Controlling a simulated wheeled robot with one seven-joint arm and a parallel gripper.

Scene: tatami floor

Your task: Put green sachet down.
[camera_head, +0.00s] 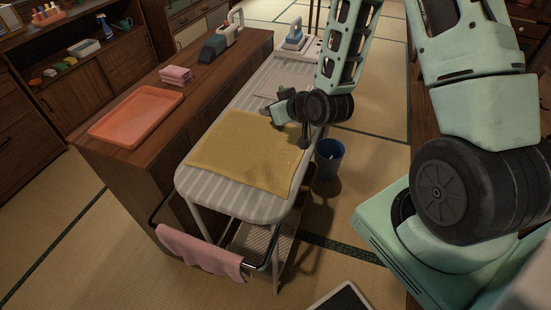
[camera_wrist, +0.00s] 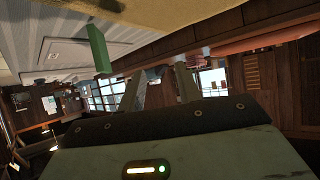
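The green sachet (camera_wrist: 98,48) shows in the wrist view as a small green slab against the striped ironing board, left of my fingers and apart from them. My gripper (camera_head: 276,112) is low over the upper right part of the yellow cloth (camera_head: 238,155) on the ironing board (camera_head: 230,203). In the wrist view my gripper's (camera_wrist: 159,88) two fingers stand apart with nothing seen between them.
A wooden counter (camera_head: 120,165) left of the board carries an orange tray (camera_head: 135,118), folded pink cloths (camera_head: 176,75) and a grey appliance (camera_head: 215,45). An iron (camera_head: 294,38) stands at the board's far end. A blue bin (camera_head: 329,160) stands right of the board. A pink towel (camera_head: 200,250) hangs in front.

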